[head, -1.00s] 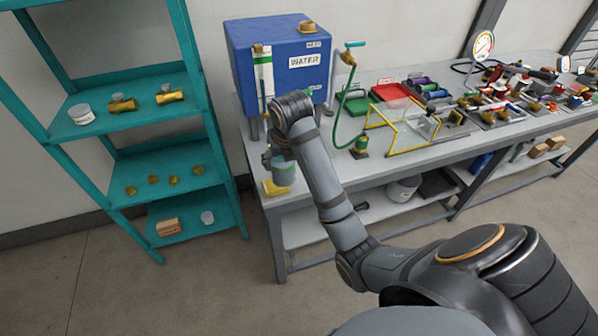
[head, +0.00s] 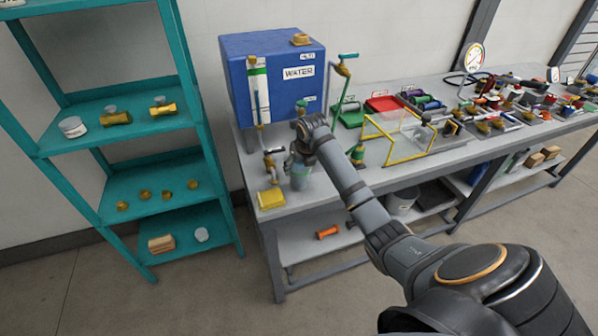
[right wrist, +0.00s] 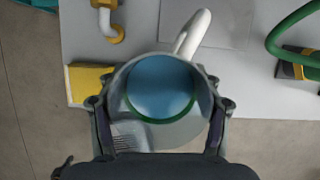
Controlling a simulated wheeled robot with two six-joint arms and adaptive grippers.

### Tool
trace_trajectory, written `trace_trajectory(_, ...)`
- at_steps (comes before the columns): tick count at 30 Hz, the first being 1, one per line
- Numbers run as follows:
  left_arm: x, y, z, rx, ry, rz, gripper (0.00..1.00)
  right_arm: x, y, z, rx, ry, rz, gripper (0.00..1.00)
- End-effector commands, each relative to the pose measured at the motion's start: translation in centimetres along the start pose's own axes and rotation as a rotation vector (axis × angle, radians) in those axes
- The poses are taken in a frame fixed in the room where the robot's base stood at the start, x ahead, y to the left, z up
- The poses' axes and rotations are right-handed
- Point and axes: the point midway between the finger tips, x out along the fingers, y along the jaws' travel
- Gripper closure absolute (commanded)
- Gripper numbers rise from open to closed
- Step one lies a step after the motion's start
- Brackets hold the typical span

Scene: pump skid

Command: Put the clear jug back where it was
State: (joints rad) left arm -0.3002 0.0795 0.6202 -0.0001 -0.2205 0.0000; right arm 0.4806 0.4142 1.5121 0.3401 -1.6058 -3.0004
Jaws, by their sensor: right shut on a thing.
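The clear jug (head: 299,178) is in my right gripper, close to the front left of the bench. In the right wrist view I look down into the jug (right wrist: 190,122). It holds blue liquid, and its pale handle points up and right. The fingers of my right gripper (right wrist: 160,108) are shut on the jug from both sides. In the head view my right gripper (head: 302,160) is partly hidden by its own wrist. The jug looks upright; I cannot tell whether its base touches the bench. My left gripper is not in view.
The blue water tank (head: 275,80) stands behind, with a brass tap (head: 269,163) left of the jug. A yellow block (head: 271,199) lies at the bench's front left corner. A green hose (head: 343,95) and yellow frame (head: 385,140) stand right. A thin grey square (right wrist: 208,22) lies behind the jug.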

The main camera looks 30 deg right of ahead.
Motion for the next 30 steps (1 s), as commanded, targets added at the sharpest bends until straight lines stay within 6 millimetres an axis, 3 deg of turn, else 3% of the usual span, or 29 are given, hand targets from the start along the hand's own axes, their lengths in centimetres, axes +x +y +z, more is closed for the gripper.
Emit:
trace_trajectory(5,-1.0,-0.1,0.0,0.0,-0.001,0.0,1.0,1.9,0.2,-0.9,0.0,0.002,0.003,0.86)
trace_trajectory(15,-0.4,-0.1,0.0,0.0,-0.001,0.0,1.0,2.5,0.2,-1.1,0.0,0.001,0.002,0.86)
trace_trajectory(16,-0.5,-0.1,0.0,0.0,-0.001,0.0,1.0,2.4,0.2,-1.1,0.0,0.003,0.002,0.32)
trace_trajectory(21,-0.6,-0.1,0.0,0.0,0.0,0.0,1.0,2.4,0.2,-1.1,0.0,0.003,0.002,0.12)
trace_trajectory(30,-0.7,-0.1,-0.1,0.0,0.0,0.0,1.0,2.2,0.2,-1.1,0.0,0.003,0.002,0.12)
